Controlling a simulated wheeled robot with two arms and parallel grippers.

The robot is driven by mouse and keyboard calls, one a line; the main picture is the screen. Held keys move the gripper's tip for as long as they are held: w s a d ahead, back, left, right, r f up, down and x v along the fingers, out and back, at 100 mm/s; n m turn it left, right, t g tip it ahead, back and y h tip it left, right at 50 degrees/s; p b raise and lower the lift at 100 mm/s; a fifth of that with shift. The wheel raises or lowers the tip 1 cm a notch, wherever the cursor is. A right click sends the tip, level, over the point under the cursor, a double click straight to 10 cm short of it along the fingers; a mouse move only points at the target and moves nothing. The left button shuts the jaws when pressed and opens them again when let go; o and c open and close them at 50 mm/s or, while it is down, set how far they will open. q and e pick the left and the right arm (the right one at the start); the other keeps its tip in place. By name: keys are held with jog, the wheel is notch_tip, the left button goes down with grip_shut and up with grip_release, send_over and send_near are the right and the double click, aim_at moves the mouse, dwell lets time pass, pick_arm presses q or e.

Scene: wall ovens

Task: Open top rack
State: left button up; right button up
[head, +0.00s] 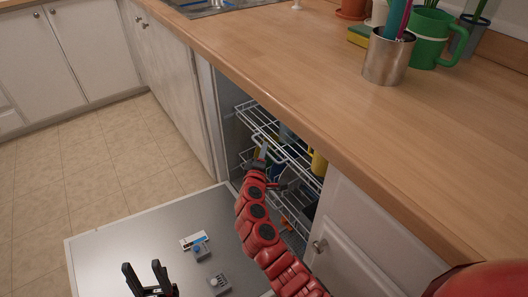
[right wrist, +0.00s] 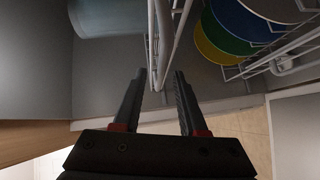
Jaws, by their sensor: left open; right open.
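The dishwasher's white wire top rack (head: 268,128) is inside the open machine under the counter. My right arm reaches into the opening, and its gripper (head: 261,158) is at the rack's front. In the right wrist view the right gripper (right wrist: 160,74) is open, with white rack wires (right wrist: 162,45) at and between its fingertips. I cannot tell whether the fingers touch the wires. My left gripper (head: 145,272) is open and empty above the lowered dishwasher door (head: 120,250). My right arm hides part of the racks.
The right wrist view shows a pale glass (right wrist: 105,15) and a green plate (right wrist: 212,35) among several plates. The wooden counter (head: 300,60) overhangs the opening. A cabinet door (head: 365,240) is at right; floor at left is clear.

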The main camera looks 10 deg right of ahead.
jog(key=shift+x, duration=1.2)
grip_shut()
dwell(0.6)
